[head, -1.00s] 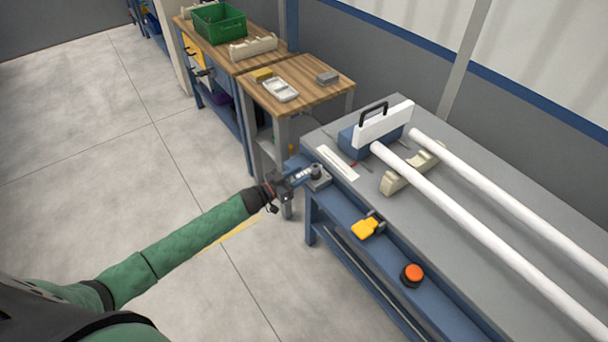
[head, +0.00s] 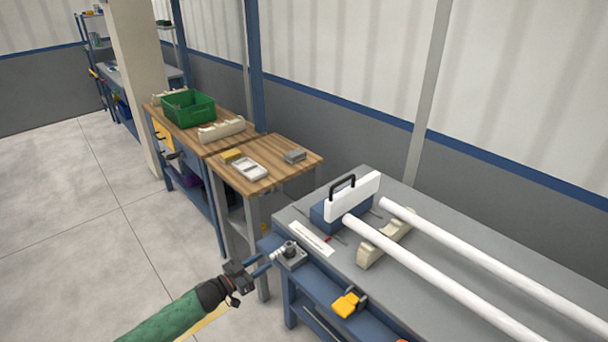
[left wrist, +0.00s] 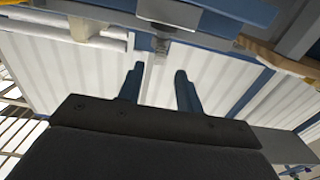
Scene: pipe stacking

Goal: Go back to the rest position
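My left gripper (head: 262,264) is beside the front left corner of the grey workbench (head: 420,235), close to a small metal vise (head: 290,253). The left wrist view shows its two dark blue fingers (left wrist: 158,72) apart with nothing between them. Two long white pipes lie side by side on the bench, a near one (head: 440,280) and a far one (head: 490,258). Their left ends rest by a cream notched support (head: 372,252). My right gripper is not in view.
A wooden table (head: 270,160) with small parts stands left of the bench, and a green crate (head: 188,108) sits on the table behind it. The floor at left (head: 70,230) is clear.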

